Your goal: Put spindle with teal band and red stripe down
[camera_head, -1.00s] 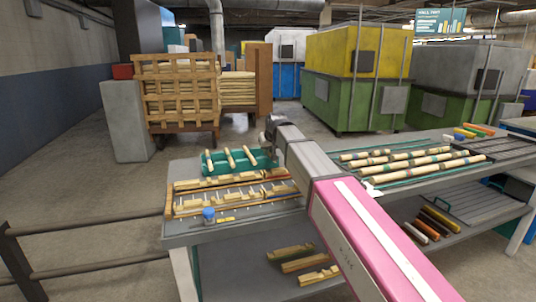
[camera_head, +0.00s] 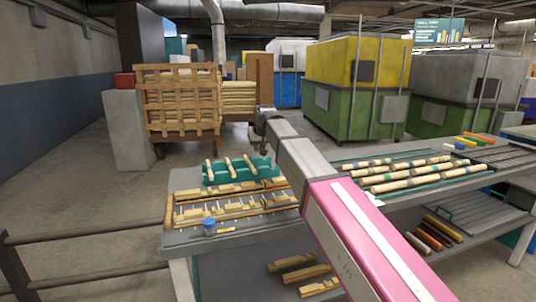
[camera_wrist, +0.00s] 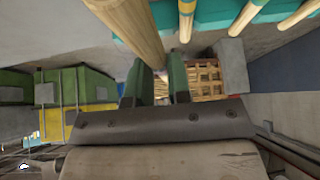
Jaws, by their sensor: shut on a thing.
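My gripper (camera_head: 265,112) is at the end of my raised arm, above and behind the teal rack in the head view. In the wrist view its dark green fingers (camera_wrist: 156,82) are shut on a pale wooden spindle (camera_wrist: 137,28), which runs up and left past the frame's top. I see no teal band or red stripe on the visible part. In the head view the held spindle cannot be made out. The teal rack (camera_head: 262,177) on the left bench holds several plain-looking spindles (camera_head: 230,166); some also show at the top of the wrist view (camera_wrist: 250,14).
A wooden fixture tray (camera_head: 171,211) with small parts and a blue-lidded jar (camera_head: 209,226) lies before the rack. Banded spindles (camera_head: 411,181) lie on the right bench. A slatted wooden cart (camera_head: 180,100) and green-yellow machine (camera_head: 350,90) stand behind. A rail borders the lower left.

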